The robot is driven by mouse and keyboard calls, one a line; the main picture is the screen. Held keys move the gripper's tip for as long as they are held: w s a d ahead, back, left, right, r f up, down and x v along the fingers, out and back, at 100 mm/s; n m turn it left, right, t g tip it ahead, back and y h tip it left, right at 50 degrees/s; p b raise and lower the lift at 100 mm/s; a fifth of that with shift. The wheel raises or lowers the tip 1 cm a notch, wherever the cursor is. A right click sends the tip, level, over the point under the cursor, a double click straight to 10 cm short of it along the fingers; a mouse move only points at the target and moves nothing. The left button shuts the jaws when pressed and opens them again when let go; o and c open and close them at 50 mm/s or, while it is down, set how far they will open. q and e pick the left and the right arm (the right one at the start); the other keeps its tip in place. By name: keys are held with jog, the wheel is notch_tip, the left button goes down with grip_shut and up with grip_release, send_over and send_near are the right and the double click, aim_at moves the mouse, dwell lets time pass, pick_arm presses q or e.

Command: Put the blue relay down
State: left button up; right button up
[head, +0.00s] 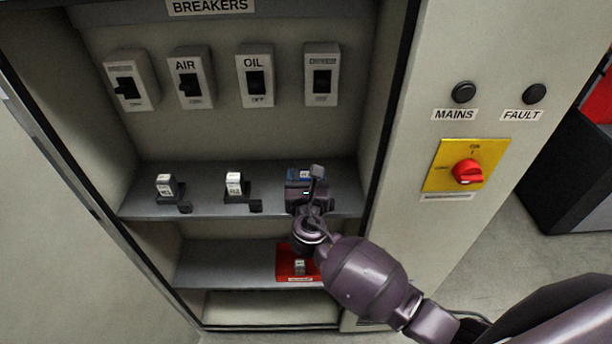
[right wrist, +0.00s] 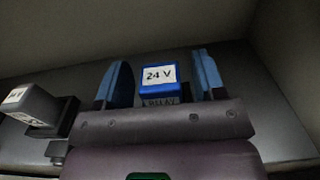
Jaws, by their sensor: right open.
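The blue relay (right wrist: 159,78), with a white "24 V" label, stands on the upper shelf of the cabinet. In the right wrist view it sits between the two blue fingers of my right gripper (right wrist: 165,82), with a gap on each side. The gripper is open around it. In the head view my right gripper (head: 307,180) covers most of the relay, and only a bit of its blue top (head: 299,174) shows. My left gripper is not in view.
Two grey relays with white labels, one at left (head: 166,187) and one at middle (head: 235,186), stand on the same shelf (head: 205,204). A red tray (head: 287,271) with a small part lies on the lower shelf. Breakers (head: 255,82) line the back wall. A red rotary switch (head: 467,172) is at right.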

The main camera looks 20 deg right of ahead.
jog(key=v, duration=1.2)
jog(key=shift+r+b, duration=0.15)
jog(key=shift+b, duration=0.2)
jog(key=s+d+f+m+g+y, duration=0.2)
jog(key=s+d+f+m, duration=0.5)
jog(key=m, duration=0.9)
jog(key=s+d+f+m+g+y, duration=0.2)
jog(key=s+d+f+m, duration=0.5)
jog(key=m, duration=0.9)
jog(key=shift+s+f+g+y, duration=0.45)
jog(key=shift+s+g, duration=0.1)
jog(key=shift+g, duration=0.25)
